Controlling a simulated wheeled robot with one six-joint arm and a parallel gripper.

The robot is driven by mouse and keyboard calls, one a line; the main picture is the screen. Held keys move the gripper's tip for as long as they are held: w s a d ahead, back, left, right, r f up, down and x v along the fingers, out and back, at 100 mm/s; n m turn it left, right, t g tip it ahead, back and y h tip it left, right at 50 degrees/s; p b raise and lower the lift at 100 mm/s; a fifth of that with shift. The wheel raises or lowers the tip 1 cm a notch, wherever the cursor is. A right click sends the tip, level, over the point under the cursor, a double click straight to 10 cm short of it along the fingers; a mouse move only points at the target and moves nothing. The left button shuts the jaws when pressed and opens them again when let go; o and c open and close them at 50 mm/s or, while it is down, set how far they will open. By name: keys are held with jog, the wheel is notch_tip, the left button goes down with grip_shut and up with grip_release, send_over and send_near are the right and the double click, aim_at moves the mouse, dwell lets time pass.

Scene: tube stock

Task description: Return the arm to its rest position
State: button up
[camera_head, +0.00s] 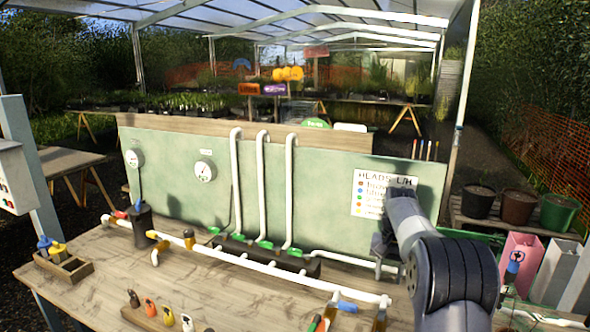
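My arm (440,265) rises from the bottom right of the head view, and its links reach forward over the right end of the wooden bench. My gripper (384,247) seems to be the dark grey part at the arm's far end, in front of the green panel and below the white chart. It is small and partly hidden by my own links. I cannot tell whether its fingers are open or shut, and I see no object in it.
The bench (120,265) carries a long white pipe (235,258) with valves. Behind stands a green panel (310,170) with gauges and a chart (383,193). A wooden tray (63,266) is at left; a pink box (520,262) and pots (518,206) are at right.

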aim_at(384, 300)
notch_tip(384, 300, down, 9)
jog(key=shift+r+p, duration=0.2)
jog(key=shift+p, duration=0.45)
jog(key=shift+s+d+m, duration=0.15)
jog(key=shift+d+m, duration=0.35)
jog(key=shift+m, duration=0.7)
jog(key=shift+r, duration=0.1)
